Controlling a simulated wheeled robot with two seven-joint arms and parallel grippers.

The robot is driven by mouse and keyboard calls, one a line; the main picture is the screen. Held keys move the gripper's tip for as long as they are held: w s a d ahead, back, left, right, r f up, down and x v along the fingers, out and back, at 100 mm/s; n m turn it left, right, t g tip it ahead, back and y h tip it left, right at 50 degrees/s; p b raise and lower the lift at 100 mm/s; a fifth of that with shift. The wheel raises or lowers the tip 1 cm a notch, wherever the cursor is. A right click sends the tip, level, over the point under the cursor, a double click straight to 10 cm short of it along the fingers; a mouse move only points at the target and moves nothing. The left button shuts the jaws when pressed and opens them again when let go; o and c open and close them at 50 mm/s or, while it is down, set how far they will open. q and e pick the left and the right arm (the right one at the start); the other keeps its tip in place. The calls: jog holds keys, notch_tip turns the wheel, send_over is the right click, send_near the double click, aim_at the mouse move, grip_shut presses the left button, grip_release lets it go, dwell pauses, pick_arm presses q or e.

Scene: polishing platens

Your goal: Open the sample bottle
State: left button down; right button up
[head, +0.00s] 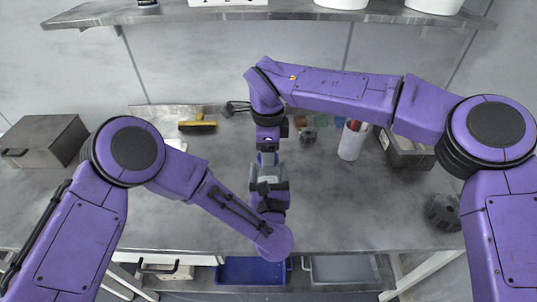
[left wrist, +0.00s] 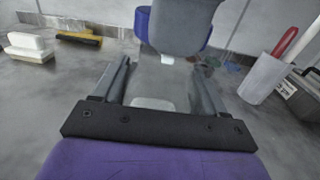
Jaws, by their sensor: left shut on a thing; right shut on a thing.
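The sample bottle (head: 267,171) is a pale, partly hidden shape between my two grippers, near the middle of the head view. It also shows in the left wrist view as a faint, see-through body (left wrist: 160,85) between the fingers. My left gripper (head: 268,186) comes from the front and is shut on the bottle; its two fingers (left wrist: 158,84) flank it in the left wrist view. My right gripper (head: 267,156) reaches in from the far side and is shut at the bottle's other end. Its grey body (left wrist: 180,28) hides that end, so I cannot make out the cap.
A grey metal box (head: 45,141) stands at the left. A yellow brush (head: 197,124) lies at the back. The worktop's front right is clear.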

jog(key=shift+r, duration=0.3)
jog(key=shift+r, duration=2)
pick_arm(q)
grip_release()
